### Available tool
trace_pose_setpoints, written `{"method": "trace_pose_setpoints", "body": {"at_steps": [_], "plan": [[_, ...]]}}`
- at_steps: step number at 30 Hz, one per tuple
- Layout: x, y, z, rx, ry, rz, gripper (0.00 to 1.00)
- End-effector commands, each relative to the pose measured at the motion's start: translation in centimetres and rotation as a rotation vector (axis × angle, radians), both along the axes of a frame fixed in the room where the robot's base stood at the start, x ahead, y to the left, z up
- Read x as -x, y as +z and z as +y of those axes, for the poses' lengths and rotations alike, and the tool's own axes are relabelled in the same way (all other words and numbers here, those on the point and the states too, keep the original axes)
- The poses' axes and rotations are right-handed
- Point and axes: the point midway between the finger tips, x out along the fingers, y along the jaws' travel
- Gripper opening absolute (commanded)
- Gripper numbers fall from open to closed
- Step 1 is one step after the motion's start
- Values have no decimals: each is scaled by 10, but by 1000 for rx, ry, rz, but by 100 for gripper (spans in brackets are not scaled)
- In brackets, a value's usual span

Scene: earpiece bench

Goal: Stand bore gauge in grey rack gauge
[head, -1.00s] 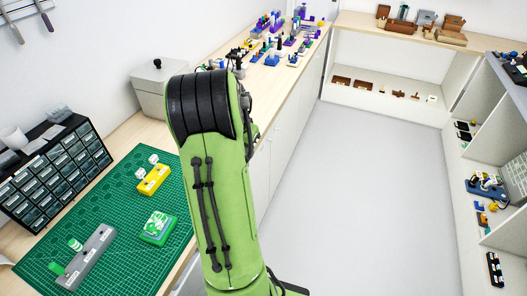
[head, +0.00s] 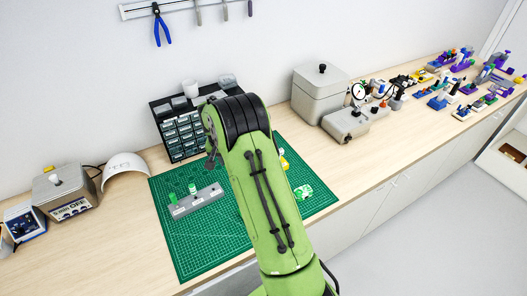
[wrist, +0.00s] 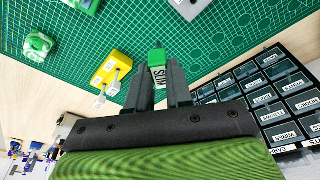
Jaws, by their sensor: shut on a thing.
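My gripper (wrist: 159,67) is shut on a small green piece with a pale lettered label, the bore gauge (wrist: 156,56), held between the fingertips above the mat in the wrist view. Its lower end is hidden, and the lettering is hard to read. The grey rack gauge (head: 197,202) lies on the green mat left of my arm in the head view. Green-and-white pieces stand on it at its left and middle; its right part looks bare. A corner of a grey block shows at the top of the wrist view (wrist: 189,6).
A yellow block (wrist: 112,68) with white-topped pieces and a green block (wrist: 38,45) lie on the cutting mat (head: 215,240). A black drawer cabinet (head: 180,135) stands behind the mat.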

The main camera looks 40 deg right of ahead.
Motion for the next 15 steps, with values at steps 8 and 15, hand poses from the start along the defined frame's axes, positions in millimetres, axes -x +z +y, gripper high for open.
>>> {"method": "trace_pose_setpoints", "body": {"at_steps": [8,15], "plan": [[-24,-5,58,-10,127,-4,0],[-25,-6,60,-11,132,-3,0]]}}
